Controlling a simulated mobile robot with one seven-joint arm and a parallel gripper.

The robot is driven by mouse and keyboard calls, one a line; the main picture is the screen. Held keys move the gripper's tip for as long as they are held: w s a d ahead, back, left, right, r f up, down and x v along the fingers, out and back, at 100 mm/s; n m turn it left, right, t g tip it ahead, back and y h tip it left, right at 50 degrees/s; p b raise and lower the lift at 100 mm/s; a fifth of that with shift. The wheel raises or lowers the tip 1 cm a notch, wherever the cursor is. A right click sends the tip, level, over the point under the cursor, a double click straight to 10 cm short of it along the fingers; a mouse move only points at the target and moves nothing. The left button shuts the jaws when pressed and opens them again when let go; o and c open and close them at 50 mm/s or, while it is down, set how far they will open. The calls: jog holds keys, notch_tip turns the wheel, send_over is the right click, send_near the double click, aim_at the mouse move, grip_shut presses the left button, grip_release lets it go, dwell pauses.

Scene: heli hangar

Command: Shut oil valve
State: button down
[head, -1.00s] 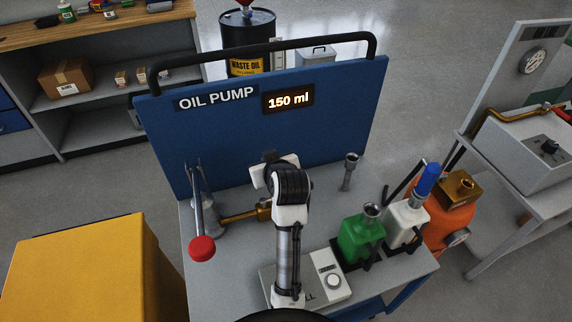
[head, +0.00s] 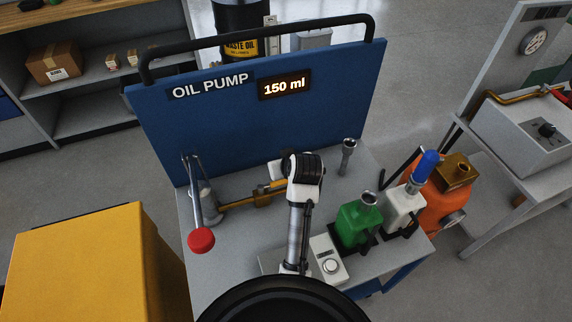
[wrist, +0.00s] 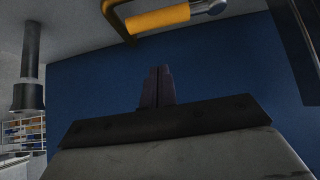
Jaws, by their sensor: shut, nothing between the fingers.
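The oil pump's blue panel (head: 250,135) reads "OIL PUMP" and its display (head: 284,87) shows 150 ml. A brass pipe with a valve body (head: 262,200) runs from the pump post (head: 204,200) toward the right. A yellow handle (head: 272,187) lies along the pipe, its right end hidden by my arm. In the wrist view a yellow sleeve handle (wrist: 157,18) on a brass pipe crosses the top. My gripper (wrist: 156,85) is shut and empty, apart from the handle in that picture. Its fingertips are hidden in the head view.
A red-knobbed pump lever (head: 201,240) stands at the left. A green bottle (head: 358,228), a white bottle (head: 402,213) and a scale (head: 327,262) are at the right and front. A yellow cabinet (head: 85,265) stands left of the cart.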

aim_at(276, 185)
jog(key=x, duration=0.6)
jog(key=s, duration=0.1)
jog(key=s+p, duration=0.1)
jog(key=s+d+p, duration=0.1)
jog(key=s, duration=0.1)
jog(key=shift+d+f, duration=0.1)
jog(key=shift+f, duration=0.15)
